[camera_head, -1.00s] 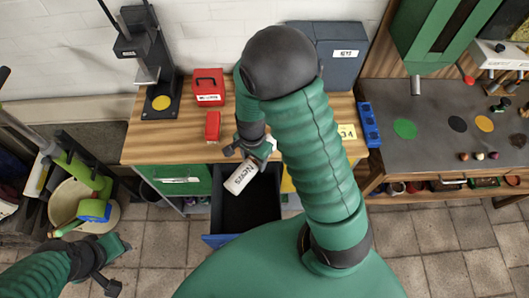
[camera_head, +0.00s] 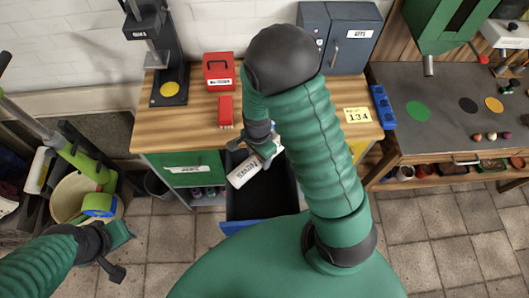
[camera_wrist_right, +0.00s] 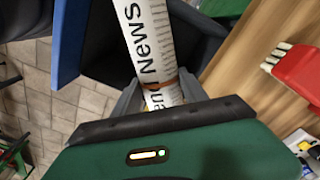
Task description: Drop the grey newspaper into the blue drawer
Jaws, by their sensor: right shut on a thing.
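The rolled grey newspaper (camera_head: 246,171), printed "NEWS", is held in my right gripper (camera_head: 268,149). In the right wrist view the newspaper (camera_wrist_right: 148,40) stands out from between the jaws of the right gripper (camera_wrist_right: 153,92), which are shut on it. The blue drawer (camera_head: 240,226) is pulled out, and its dark inside lies below the newspaper. In the right wrist view its blue wall (camera_wrist_right: 68,45) shows at the left. My left gripper (camera_head: 118,254) is over the floor at lower left, away from the drawer; its jaws look apart.
A red toolbox (camera_head: 219,70) and a small red thing (camera_head: 226,110) stand on the wooden bench (camera_head: 195,125) behind the drawer. A green drawer front (camera_head: 187,168) is left of it. A bin (camera_head: 72,198) stands on the floor at left.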

